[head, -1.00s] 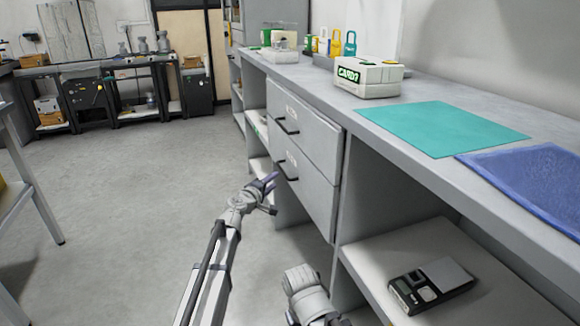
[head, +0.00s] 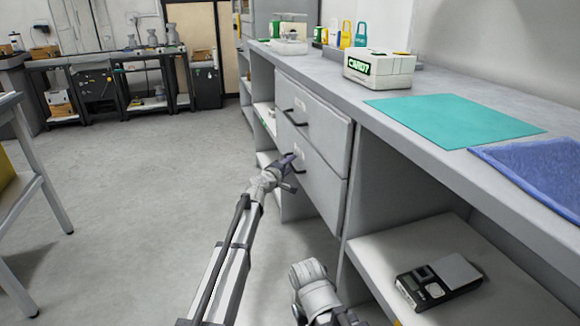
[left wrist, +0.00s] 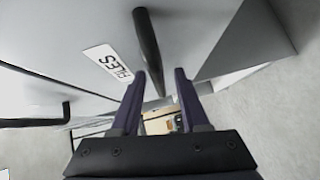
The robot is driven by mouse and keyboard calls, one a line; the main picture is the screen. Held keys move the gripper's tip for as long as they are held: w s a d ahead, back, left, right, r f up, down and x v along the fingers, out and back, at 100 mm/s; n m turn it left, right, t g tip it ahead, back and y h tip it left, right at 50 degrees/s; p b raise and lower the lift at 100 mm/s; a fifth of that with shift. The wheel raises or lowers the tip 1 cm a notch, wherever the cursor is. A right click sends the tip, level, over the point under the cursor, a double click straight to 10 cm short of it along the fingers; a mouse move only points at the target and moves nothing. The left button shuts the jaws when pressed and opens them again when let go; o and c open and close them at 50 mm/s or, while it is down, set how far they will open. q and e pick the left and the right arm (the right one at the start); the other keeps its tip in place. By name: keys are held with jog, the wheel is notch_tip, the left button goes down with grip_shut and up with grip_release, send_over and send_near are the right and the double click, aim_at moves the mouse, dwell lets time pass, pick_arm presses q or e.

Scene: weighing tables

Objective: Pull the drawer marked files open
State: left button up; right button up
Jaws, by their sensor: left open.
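The files drawer (head: 322,197) is the lower of two grey drawers under the counter, and it looks closed. Its white label (left wrist: 107,62) reads FILES in the left wrist view. Its black bar handle (left wrist: 147,42) runs between my left gripper's two fingertips in that view; I cannot tell whether they touch it. My left gripper (left wrist: 160,72) is open, with dark purple fingers either side of the bar's end. In the head view, my left gripper (head: 288,168) is at the drawer front and hides most of the lower handle. My right gripper is out of view.
The upper drawer (head: 318,128) is closed, with a black handle (head: 293,118). The counter holds a labelled box (head: 380,70), a teal mat (head: 455,123) and a blue cloth (head: 540,175). A scale (head: 440,282) lies on the open shelf.

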pick_arm(q)
grip_shut()
dwell(0.3)
dwell(1.1)
